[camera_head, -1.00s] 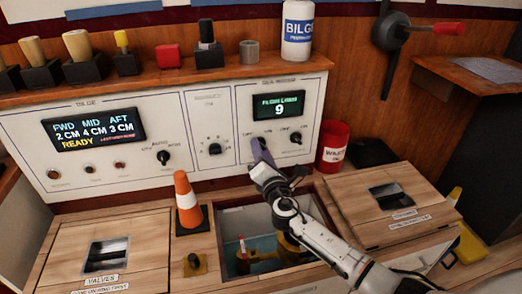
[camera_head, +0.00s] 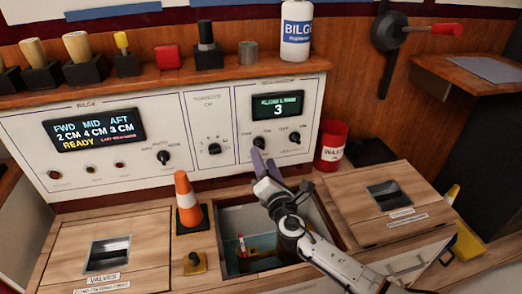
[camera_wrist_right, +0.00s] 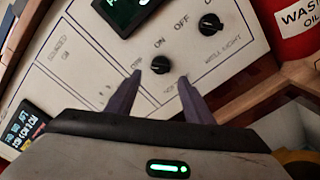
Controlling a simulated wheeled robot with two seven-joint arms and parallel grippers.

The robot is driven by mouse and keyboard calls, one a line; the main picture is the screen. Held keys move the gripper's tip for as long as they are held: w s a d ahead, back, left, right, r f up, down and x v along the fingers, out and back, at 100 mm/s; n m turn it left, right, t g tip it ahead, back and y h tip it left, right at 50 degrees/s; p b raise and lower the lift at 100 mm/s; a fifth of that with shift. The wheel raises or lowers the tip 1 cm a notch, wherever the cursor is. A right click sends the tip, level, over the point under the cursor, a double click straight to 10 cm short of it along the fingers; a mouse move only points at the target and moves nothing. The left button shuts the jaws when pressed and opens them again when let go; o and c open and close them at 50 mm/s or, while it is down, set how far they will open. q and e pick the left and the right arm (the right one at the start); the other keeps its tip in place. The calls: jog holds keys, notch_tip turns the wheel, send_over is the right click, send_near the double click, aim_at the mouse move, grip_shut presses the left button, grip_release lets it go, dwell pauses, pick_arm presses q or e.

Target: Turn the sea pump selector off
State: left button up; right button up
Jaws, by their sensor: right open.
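The right-hand panel section carries two black rotary knobs, a left one (camera_head: 259,142) and a right one (camera_head: 294,137). I cannot read a sea pump label on either. My right gripper (camera_head: 264,160) has purple fingers and is open just below and in front of the left knob. In the wrist view this left knob (camera_wrist_right: 160,65) sits centred just beyond the two spread fingertips (camera_wrist_right: 160,77), apart from them. The right knob (camera_wrist_right: 210,25) is farther up and right, near an OFF label. The small display (camera_head: 277,106) above reads 3. My left gripper is not in view.
The bilge panel has a knob (camera_head: 164,157), and the middle section another (camera_head: 214,148). An orange cone (camera_head: 187,197) stands left of the open hatch (camera_head: 225,222). A red waste oil can (camera_head: 332,145) stands right of the panel. The shelf above holds several items.

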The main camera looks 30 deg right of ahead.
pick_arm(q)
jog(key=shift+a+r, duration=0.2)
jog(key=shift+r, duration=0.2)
pick_arm(e)
jog(key=v, duration=0.5)
jog(key=shift+s, duration=0.1)
